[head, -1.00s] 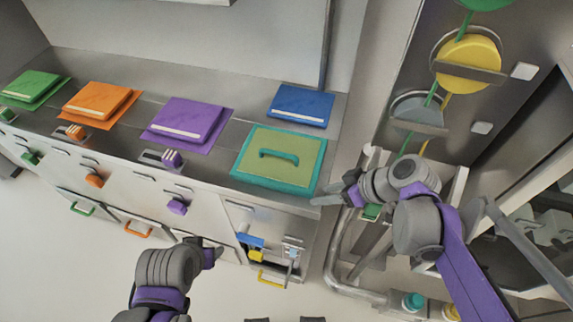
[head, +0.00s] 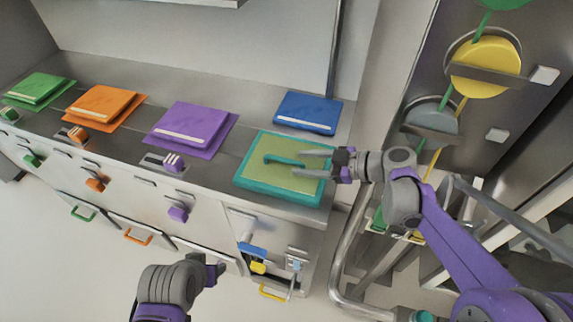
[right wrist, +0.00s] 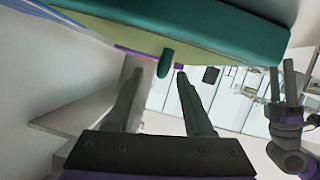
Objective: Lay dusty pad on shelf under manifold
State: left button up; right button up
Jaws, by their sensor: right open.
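The dusty pad (head: 258,182), olive with a teal border and a teal handle (head: 284,160), lies flat on the right end of the counter. In the right wrist view the pad (right wrist: 215,28) fills the top, its handle (right wrist: 166,62) between the fingertips in the picture. My right gripper (head: 318,163) is open, its fingers over the pad's right part, near the handle but not closed on it. My left gripper (head: 216,271) hangs in front of the counter; its jaw opening is unclear. The manifold appears to be the upright panel with round yellow and grey parts (head: 487,68); the shelf under it is largely hidden by my right arm.
Blue (head: 307,112), purple (head: 190,128), orange (head: 104,106) and green (head: 40,88) pads lie along the counter. A bent metal pipe (head: 338,262) stands between the counter and the manifold side. Coloured handles stick out from the counter front.

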aim_at(296, 162)
jog(key=x, duration=0.4)
jog(key=shift+s+a+r, duration=0.1)
jog(key=shift+a, duration=0.2)
grip_shut()
dwell(1.1)
